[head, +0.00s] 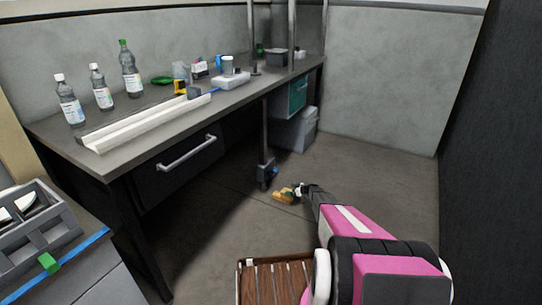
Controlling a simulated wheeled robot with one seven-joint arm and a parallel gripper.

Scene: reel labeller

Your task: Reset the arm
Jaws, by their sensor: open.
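My arm, pink and black, reaches forward from the lower right of the head view over the floor. My gripper (285,194) is at its far end, low in front of the desk. It looks small and dark with yellowish parts, and its finger gap is hard to make out. I see nothing clearly held in it. It is apart from the desk (150,150), to the right of the desk's front edge.
Several bottles (131,70), a long white channel (150,122) and small items stand on the desk. A grey bin (297,130) is under its far end. A grey tray (45,225) is at left, a brown slatted crate (265,283) below. Floor at right is clear.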

